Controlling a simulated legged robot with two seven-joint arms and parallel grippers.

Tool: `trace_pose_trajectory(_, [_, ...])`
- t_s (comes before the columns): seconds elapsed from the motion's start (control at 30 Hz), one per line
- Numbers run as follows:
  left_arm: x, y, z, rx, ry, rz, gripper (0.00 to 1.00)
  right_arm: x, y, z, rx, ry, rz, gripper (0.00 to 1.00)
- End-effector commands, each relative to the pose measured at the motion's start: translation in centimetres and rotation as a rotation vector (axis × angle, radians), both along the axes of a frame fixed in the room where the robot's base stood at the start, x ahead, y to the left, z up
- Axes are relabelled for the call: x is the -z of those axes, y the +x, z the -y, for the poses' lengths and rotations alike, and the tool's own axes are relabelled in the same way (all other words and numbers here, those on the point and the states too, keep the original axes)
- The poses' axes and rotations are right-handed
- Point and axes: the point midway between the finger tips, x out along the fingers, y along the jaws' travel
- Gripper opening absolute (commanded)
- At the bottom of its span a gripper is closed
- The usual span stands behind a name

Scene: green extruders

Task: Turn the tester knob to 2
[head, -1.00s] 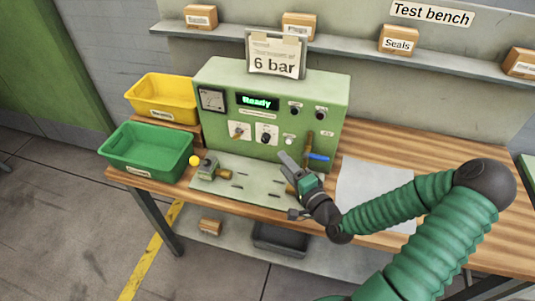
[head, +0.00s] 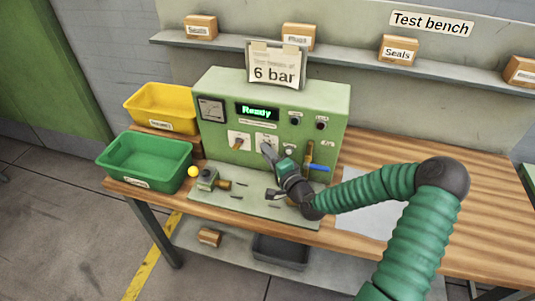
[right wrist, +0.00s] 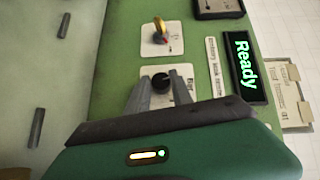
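The green tester (head: 335,105) stands on the bench with its display lit "Ready". The black knob (right wrist: 161,82) sits on a white plate (right wrist: 154,72) on the tester's front. In the head view my right gripper (head: 267,150) is in front of that plate (head: 266,138) and hides the knob. In the right wrist view my right gripper (right wrist: 160,80) is open, with a fingertip on each side of the knob. I cannot tell whether the fingers touch it. The knob's setting is not readable. My left gripper is not in view.
A brass-coloured handle (head: 238,143) is on the plate left of the knob. A blue lever (head: 317,167) is to the right. A valve with a yellow ball (head: 194,171) stands in front. Green (head: 142,175) and yellow (head: 150,118) bins are at left.

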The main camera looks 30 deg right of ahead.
Motion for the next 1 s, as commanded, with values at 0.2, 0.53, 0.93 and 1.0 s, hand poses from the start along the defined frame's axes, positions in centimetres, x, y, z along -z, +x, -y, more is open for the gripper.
trace_pose_trajectory(0.2, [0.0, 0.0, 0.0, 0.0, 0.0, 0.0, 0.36, 0.1, 0.0, 0.0, 0.0, 0.001, -0.003, 0.0])
trace_pose_trajectory(0.53, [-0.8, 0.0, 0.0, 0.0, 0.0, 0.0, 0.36, -0.1, 0.0, 0.0, 0.001, -0.016, -0.024, 0.0])
trace_pose_trajectory(0.93, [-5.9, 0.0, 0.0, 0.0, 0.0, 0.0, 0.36, -1.0, 0.1, -0.1, -0.002, -0.169, -0.206, 0.0])
trace_pose_trajectory(1.0, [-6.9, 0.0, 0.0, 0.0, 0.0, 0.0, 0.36, -1.0, 0.1, -0.1, -0.002, -0.208, -0.248, 0.0])
